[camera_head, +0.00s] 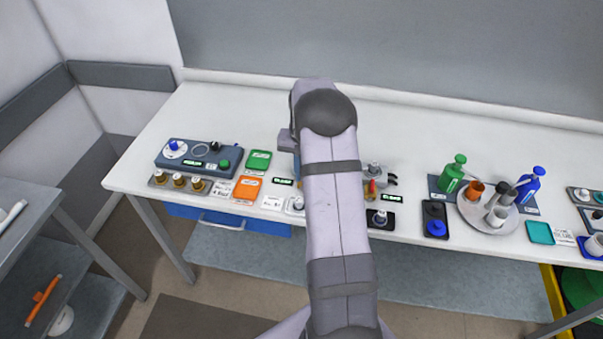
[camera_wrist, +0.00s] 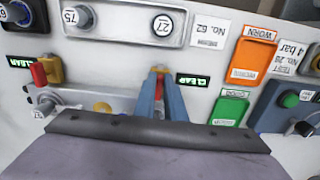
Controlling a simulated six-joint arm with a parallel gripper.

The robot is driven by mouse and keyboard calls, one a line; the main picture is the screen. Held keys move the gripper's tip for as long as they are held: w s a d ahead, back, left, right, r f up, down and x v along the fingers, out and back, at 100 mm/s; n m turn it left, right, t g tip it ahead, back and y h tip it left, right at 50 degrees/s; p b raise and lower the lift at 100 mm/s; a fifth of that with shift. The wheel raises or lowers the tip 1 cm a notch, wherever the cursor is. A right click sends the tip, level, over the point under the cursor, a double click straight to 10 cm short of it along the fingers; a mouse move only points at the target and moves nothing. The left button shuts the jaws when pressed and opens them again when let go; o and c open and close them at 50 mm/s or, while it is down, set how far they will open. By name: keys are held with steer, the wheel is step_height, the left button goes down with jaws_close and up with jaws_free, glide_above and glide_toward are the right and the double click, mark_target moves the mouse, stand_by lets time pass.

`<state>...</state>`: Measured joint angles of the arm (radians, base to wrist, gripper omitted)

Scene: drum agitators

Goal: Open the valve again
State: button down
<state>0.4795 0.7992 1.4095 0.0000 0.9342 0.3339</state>
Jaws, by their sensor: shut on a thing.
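In the wrist view my gripper (camera_wrist: 160,90) is shut on the red handle of a valve. The valve's yellow part (camera_wrist: 160,70) shows just beyond the fingertips; most of the handle is hidden between the fingers. A small green "CLEAR" display (camera_wrist: 193,80) sits to its right. A second valve with a red handle and yellow body (camera_wrist: 45,70) stands apart at the left, beside another "CLEAR" display (camera_wrist: 20,62). In the head view my arm hides the gripper and the held valve; the second valve (camera_head: 371,188) shows right of the arm.
An orange tray (camera_wrist: 251,60) and a green tray (camera_wrist: 229,108) lie right of the gripper in the wrist view. A grey control box (camera_head: 200,157) stands at the bench's left. A round tray (camera_head: 478,214) with several vessels stands at the right. The bench's back strip is clear.

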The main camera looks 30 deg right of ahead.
steer(key=shift+d+r+n, duration=0.1)
steer(key=shift+n, duration=0.2)
steer(key=c, duration=1.8)
jaws_free()
step_height(320, 180, up, 7)
steer(key=shift+b, duration=1.25)
steer(key=shift+r, duration=0.15)
